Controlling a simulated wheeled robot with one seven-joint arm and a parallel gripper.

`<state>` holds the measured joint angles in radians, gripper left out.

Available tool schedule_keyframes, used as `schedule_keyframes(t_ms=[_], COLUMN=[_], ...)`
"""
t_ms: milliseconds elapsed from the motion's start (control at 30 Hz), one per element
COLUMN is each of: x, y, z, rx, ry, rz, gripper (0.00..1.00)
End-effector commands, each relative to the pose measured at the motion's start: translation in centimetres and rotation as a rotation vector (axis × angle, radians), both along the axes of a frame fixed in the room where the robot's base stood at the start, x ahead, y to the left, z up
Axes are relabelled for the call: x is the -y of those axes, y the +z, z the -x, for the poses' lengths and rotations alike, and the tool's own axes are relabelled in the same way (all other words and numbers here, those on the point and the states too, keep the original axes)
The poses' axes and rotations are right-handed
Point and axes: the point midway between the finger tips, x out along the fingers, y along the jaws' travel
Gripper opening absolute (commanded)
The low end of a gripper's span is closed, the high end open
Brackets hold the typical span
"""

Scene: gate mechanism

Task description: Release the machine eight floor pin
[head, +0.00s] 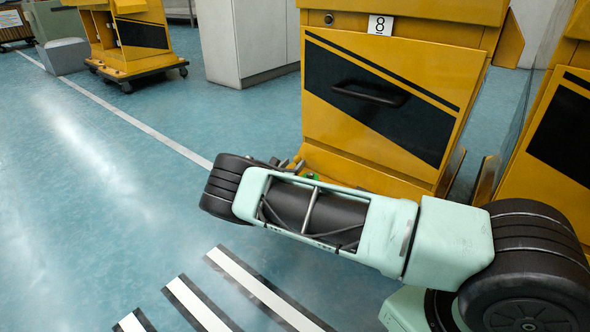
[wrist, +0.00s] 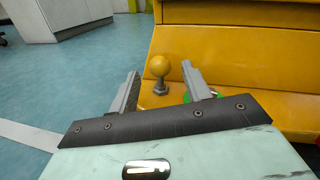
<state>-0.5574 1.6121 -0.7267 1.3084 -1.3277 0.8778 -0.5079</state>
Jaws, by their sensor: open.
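Machine eight (head: 385,100) is a yellow cabinet with a black panel and handle, marked by a white "8" plate (head: 380,25). In the wrist view, a floor pin with a yellow ball knob (wrist: 160,65) on a short dark stem stands upright at the machine's yellow base ledge (wrist: 240,75). My gripper (wrist: 161,70) is open, its two grey fingers to the left and right of the knob in the picture. No contact shows, and I cannot tell the remaining depth between them. In the head view my arm hides most of the gripper and pin.
A green round part (wrist: 217,94) sits behind the right finger on the ledge. Another yellow machine (head: 555,130) stands close on the right. Open blue floor (head: 90,190) with white stripes lies to the left. A grey cabinet (head: 245,40) stands behind.

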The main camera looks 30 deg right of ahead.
Motion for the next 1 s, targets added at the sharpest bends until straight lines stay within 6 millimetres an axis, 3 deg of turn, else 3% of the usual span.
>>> schedule_keyframes(t_ms=[200,533,567,700,733,1000], x=[1.7,2.0,2.0,2.0,2.0,1.9], y=[-0.1,0.1,0.1,0.1,0.0,1.2], z=[-1.1,-1.3,-1.3,-1.2,-1.2,-1.2], rx=[0.001,0.001,0.001,0.001,0.001,0.000], ry=[0.000,0.001,0.001,0.001,0.001,0.001], rz=[0.000,0.000,-0.001,-0.001,-0.001,0.000], gripper=[0.48,0.48,0.43,0.04,0.00,0.00])
